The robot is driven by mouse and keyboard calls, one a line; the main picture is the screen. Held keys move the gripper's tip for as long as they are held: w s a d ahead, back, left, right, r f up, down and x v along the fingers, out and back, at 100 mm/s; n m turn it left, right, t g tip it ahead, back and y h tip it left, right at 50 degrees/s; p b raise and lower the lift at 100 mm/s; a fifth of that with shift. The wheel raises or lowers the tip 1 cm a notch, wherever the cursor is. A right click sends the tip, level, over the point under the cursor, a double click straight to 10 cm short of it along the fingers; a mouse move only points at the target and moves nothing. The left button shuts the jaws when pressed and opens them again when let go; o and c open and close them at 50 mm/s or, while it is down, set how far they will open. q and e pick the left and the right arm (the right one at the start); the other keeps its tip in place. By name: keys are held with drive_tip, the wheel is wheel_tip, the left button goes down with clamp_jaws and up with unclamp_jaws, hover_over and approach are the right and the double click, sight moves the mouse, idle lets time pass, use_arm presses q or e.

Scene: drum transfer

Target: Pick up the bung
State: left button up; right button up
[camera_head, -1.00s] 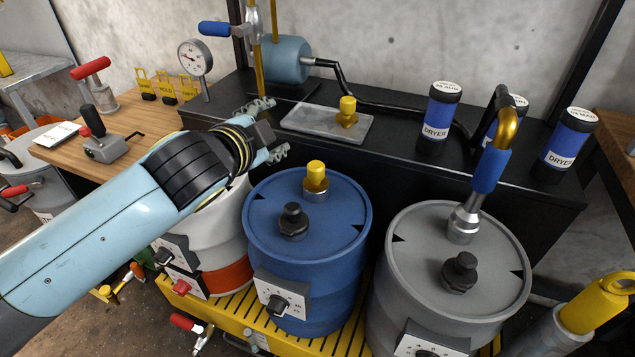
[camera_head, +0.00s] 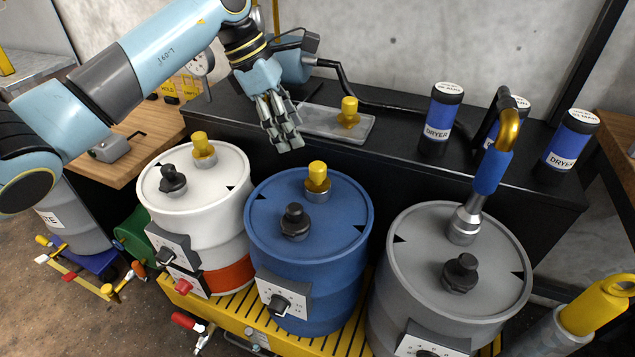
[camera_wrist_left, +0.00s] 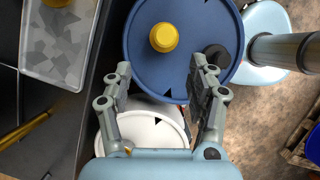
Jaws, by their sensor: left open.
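Yellow bungs show in several places. One bung (camera_head: 317,176) sits in a metal collar on the lid of the blue drum (camera_head: 270,215). A second bung (camera_head: 203,149) is on the white drum (camera_head: 205,190). A third bung (camera_head: 348,112) stands on a grey tray (camera_head: 362,130) on the black bench. My left gripper (camera_head: 287,142) is open and empty, pointing down above and behind the blue and white drums. In the left wrist view, the open fingers (camera_wrist_left: 160,72) lie just below the blue drum's bung (camera_wrist_left: 163,38). My right gripper is out of view.
A grey drum (camera_head: 410,245) at right has a blue-handled nozzle (camera_head: 488,170) standing in its lid. Black caps (camera_head: 294,220) rise from the lids. Dryer canisters (camera_head: 440,118) stand on the bench (camera_head: 395,165). A yellow pallet (camera_head: 235,320) carries the drums.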

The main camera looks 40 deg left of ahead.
sight(315, 165)
use_arm(q)
drive_tip(key=x, duration=0.5)
drive_tip(key=shift+s, duration=0.1)
drive_tip(key=x, duration=0.2)
drive_tip(key=d+x, duration=0.1)
drive_tip(key=x, duration=0.2)
drive_tip(key=shift+r, duration=0.15)
drive_tip(key=shift+f, duration=0.3)
drive_tip(key=shift+c, duration=0.4)
drive_tip(key=shift+r, duration=0.1)
drive_tip(key=c, duration=1.1)
clamp_jaws()
drive_tip(key=shift+r, duration=0.1)
